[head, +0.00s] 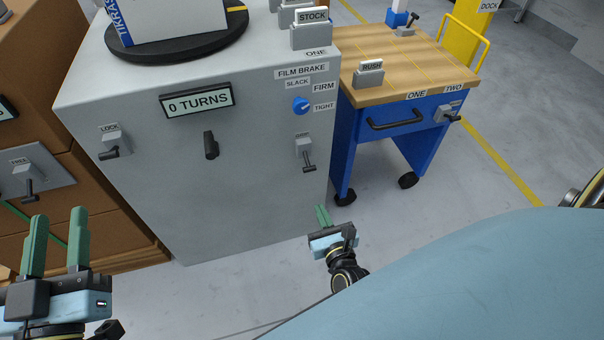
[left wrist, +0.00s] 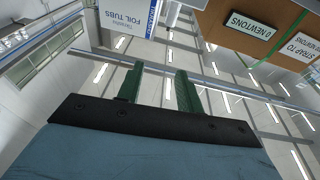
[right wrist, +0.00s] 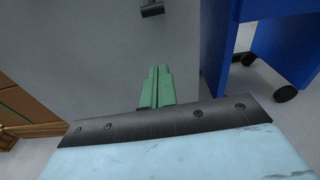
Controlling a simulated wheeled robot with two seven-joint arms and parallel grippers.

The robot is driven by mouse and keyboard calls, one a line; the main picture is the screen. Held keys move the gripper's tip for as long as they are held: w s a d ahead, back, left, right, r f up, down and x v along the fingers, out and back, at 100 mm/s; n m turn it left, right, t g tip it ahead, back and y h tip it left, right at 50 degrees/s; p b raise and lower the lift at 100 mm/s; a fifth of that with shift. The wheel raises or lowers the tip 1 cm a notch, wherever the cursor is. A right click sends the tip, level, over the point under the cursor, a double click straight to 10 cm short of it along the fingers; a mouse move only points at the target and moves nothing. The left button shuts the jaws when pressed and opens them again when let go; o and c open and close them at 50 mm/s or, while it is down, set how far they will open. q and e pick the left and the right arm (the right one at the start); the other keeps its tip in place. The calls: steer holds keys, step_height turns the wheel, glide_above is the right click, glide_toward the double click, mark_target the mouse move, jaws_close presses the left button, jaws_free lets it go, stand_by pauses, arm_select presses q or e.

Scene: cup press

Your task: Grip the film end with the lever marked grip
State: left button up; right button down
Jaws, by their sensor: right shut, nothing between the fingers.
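The grip lever (head: 308,160) is a dark handle hanging from a small pale housing on the front of the grey cabinet (head: 240,220), under a small label. A dark lever end at the top of the right wrist view (right wrist: 151,8) appears to be the same lever. My right gripper (head: 323,216) is shut and empty, below and slightly right of the lever, apart from it. My left gripper (head: 55,240) is open and empty at the lower left, well away from the lever. The film end cannot be made out.
The cabinet front also has a lock lever (head: 110,147), a dark knob (head: 210,145), a "0 TURNS" display (head: 198,99) and a blue film brake dial (head: 301,104). A blue cart (head: 385,125) with a wooden top stands right of the cabinet. Brown cartons (head: 60,120) stand left.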

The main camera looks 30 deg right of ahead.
mark_target(306, 158)
arm_select(q)
steer(key=shift+s+r, duration=0.2)
steer(key=shift+r, duration=0.1)
arm_select(e)
steer(key=shift+r+m, duration=0.1)
steer(key=shift+m, duration=0.2)
